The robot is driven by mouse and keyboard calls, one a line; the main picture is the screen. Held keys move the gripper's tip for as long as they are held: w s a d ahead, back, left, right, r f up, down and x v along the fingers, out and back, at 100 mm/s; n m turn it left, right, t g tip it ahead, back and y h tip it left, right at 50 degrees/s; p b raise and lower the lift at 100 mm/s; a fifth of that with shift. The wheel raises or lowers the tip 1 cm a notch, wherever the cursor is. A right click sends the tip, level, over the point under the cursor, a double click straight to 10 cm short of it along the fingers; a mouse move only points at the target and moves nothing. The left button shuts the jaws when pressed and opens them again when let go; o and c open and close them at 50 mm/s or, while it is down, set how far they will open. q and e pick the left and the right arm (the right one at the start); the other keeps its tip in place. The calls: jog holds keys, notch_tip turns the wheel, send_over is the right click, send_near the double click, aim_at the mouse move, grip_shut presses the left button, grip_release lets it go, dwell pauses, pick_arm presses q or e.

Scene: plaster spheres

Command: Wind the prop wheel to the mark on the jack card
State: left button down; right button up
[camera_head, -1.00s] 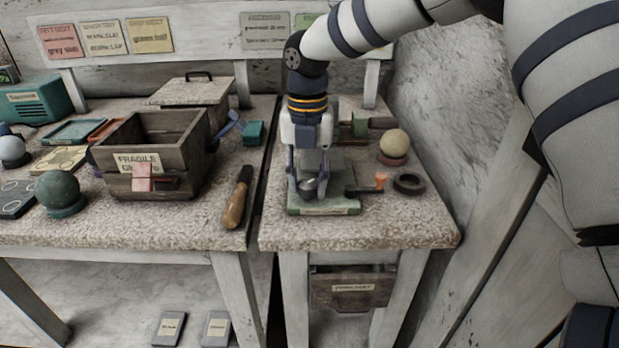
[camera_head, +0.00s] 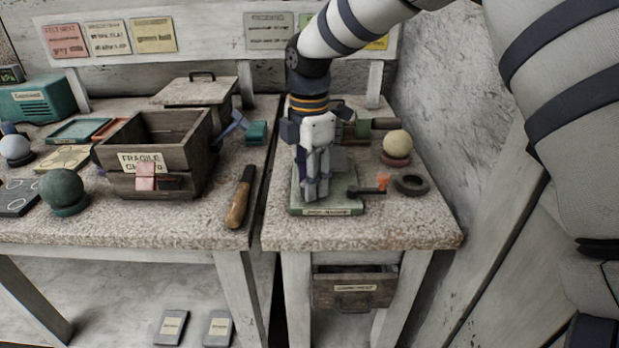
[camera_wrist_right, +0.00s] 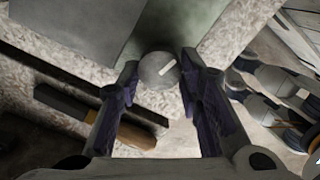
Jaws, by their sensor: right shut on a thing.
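My right gripper (camera_head: 316,192) points down over the front of the green jack (camera_head: 340,207) on the right bench. In the right wrist view its two fingers (camera_wrist_right: 157,88) are shut on the prop wheel (camera_wrist_right: 158,70), a round grey knob with a white line across its face. In the head view the fingers hide the wheel. Cards hang on the back board, including a grey-green card (camera_head: 269,31); their writing is too small to tell which is the jack card. My left gripper is out of view.
A pale ball (camera_head: 397,144) on a red ring and a dark ring (camera_head: 410,185) stand right of the jack. A wooden-handled tool (camera_head: 240,198) lies on the left bench near the gap. A wooden crate (camera_head: 120,158) and a dark green ball (camera_head: 60,188) are further left.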

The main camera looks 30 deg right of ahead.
jog(key=m, duration=1.3)
jog(key=shift+w+d+m, duration=0.1)
jog(key=shift+m, duration=0.3)
jog(key=m, duration=0.7)
jog(key=shift+d, duration=0.1)
jog(key=m, duration=0.6)
jog(key=shift+m, duration=0.4)
jog(key=o, duration=1.2)
jog(key=shift+c, duration=0.2)
